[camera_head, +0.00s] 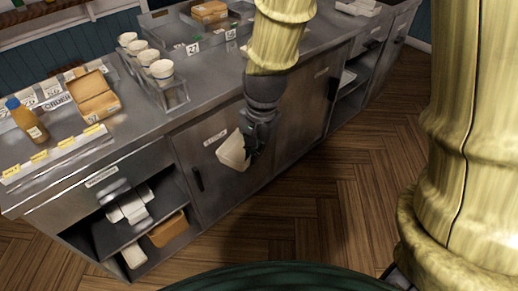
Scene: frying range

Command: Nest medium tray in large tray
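My gripper (250,147) is at the end of my arm, low in front of the steel counter's cabinet doors. It appears shut on the right side of a small pale cream tray (233,151), which is tilted and clear of the counter. The fingers are small and dark here, so the exact grip is partly hidden. I cannot tell from this view whether this is the medium or the large tray. No second tray of the same kind can be clearly made out.
Brown boxes (210,11) sit at the back. Open shelves hold white items (130,205). The wooden floor (310,205) in front is clear.

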